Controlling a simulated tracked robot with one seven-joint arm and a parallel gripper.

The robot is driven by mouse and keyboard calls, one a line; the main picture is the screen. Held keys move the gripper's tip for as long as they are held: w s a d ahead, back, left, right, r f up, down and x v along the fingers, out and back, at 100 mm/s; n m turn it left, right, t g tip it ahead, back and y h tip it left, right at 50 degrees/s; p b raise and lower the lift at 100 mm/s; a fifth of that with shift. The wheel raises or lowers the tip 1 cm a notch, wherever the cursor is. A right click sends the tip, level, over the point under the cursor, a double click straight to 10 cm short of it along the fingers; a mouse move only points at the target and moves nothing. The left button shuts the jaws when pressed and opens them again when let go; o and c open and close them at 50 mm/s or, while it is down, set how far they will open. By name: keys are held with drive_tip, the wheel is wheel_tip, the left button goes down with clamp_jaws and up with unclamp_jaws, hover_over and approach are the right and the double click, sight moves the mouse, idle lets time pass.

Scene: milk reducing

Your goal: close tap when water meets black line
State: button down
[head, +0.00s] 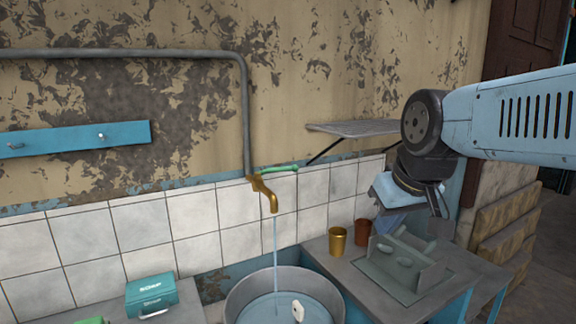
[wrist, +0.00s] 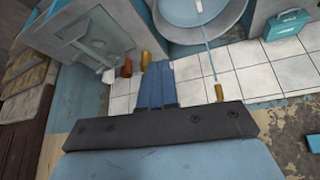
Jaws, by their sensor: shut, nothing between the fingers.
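The brass tap (head: 268,196) sticks out from the tiled wall, with a green handle (head: 278,170) on top. A thin stream of water (head: 275,250) runs from it into a round grey basin (head: 236,290), which holds bluish water (head: 262,308). I cannot make out a black line in either view. My gripper (head: 386,226) is shut and empty, to the right of the tap and apart from it, above the side counter. In the wrist view my shut blue fingers (wrist: 158,66) show, with the tap (wrist: 219,92) to their right and the basin (wrist: 170,32) beyond.
A gold cup (head: 338,240) and a brown cup (head: 362,232) stand on the right counter beside a grey rack (head: 400,268). A small white object (head: 298,310) is in the basin. A shelf (head: 355,128) juts from the wall.

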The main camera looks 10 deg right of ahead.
drive_tip(key=w+a+r+n+y, duration=0.1)
drive_tip(key=w+a+r+n, duration=0.1)
drive_tip(key=w+r+n, duration=0.3)
drive_tip(key=w+a+r+n+y, duration=0.1)
drive_tip(key=w+a+n, duration=0.15)
drive_tip(key=w, duration=0.55)
drive_tip(key=n+y, duration=0.2)
drive_tip(key=n, duration=0.7)
approach(293, 167)
drive_tip(key=s+a+f, duration=0.2)
drive_tip(key=a+f, duration=0.2)
drive_tip(key=f, duration=0.2)
drive_tip(key=shift+g, duration=0.4)
drive_tip(key=w, duration=0.4)
drive_tip(key=shift+w+a+f, duration=0.1)
drive_tip(key=shift+a+f, duration=0.1)
drive_tip(key=shift+a, duration=0.2)
